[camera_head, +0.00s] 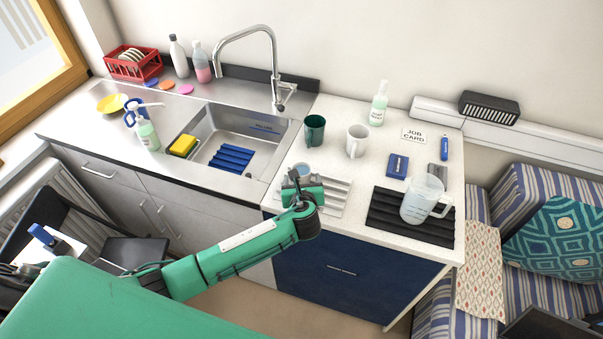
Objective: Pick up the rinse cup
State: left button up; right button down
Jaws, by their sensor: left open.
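A small blue-grey cup (302,169), perhaps the rinse cup, stands by the ribbed white mat on the counter, right of the sink. My left gripper (299,181) is open at its near side and hides its lower part. I cannot tell whether the fingers are around it or touching it. A dark green cup (315,131) and a white mug (357,141) stand upright further back, apart from the gripper. No label shows which cup is the rinse cup. My right gripper is not in view.
The ribbed white mat (335,196) lies right of the gripper. A measuring jug (421,200) stands on a black mat (385,221). The sink (258,128), with a tall tap (274,65), lies left. A soap bottle (378,104) stands at the back.

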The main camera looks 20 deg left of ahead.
pick_arm(q)
jog(key=shift+x, duration=1.05)
jog(key=c, duration=1)
jog(key=shift+c, duration=0.2)
